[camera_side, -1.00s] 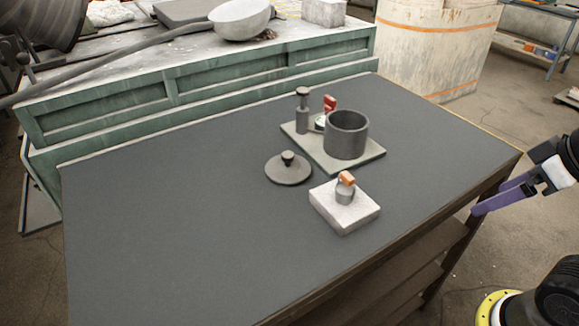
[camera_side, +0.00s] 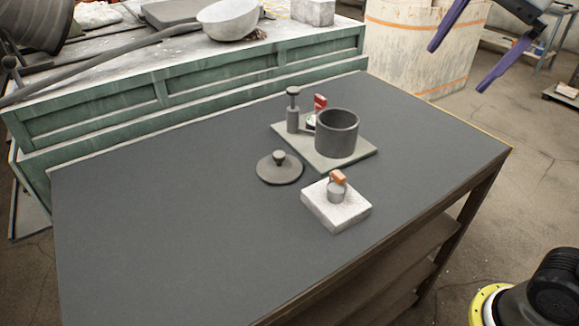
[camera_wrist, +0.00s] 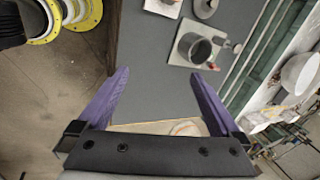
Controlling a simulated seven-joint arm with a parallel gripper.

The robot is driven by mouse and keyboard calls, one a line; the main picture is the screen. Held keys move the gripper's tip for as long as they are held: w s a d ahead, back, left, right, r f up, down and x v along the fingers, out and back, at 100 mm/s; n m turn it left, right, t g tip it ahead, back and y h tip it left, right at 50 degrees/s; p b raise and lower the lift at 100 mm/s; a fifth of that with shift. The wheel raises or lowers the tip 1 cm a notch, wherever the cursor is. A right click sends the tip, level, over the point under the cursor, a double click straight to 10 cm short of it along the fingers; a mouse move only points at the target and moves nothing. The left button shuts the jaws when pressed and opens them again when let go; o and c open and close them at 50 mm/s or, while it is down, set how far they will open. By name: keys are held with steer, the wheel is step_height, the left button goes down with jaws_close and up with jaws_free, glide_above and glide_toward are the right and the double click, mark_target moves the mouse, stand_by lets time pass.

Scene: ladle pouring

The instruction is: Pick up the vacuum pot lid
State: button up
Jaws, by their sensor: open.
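The vacuum pot lid is a dark grey round disc with a small knob (camera_side: 279,169), lying flat on the table left of the pot. It also shows at the top edge of the wrist view (camera_wrist: 204,8). The grey open pot (camera_side: 337,134) stands on a flat plate (camera_side: 357,156) with a pump-like cylinder (camera_side: 293,112) and a red-topped gauge or valve (camera_side: 320,104). My gripper (camera_side: 462,58) is open and empty at the upper right, high and well away from the lid. Its two purple fingers also show apart in the wrist view (camera_wrist: 158,80).
A white block (camera_side: 350,214) bearing a small grey vessel with an orange top (camera_side: 338,188) sits in front of the pot and lid. The dark tabletop (camera_side: 170,230) is clear on the left. A green bench with a bowl (camera_side: 232,20) stands behind.

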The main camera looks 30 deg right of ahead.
steer(key=w+a+r+m+g, duration=0.1)
steer(key=w+m, duration=0.1)
steer(key=w, duration=0.3)
steer(key=w+a+r+m, duration=0.2)
steer(key=w, duration=0.2)
steer(key=m+g, duration=0.2)
steer(key=g, duration=0.1)
glide_above(279, 154)
steer(key=f, duration=2.6)
steer(key=shift+w+f, duration=0.25)
steer(key=shift+w, duration=0.1)
steer(key=shift+s+f, duration=0.15)
steer(key=shift+f, duration=1.2)
steer(key=shift+s+f, duration=0.15)
steer(key=shift+f, duration=1.2)
steer(key=shift+m, duration=0.3)
jaws_close()
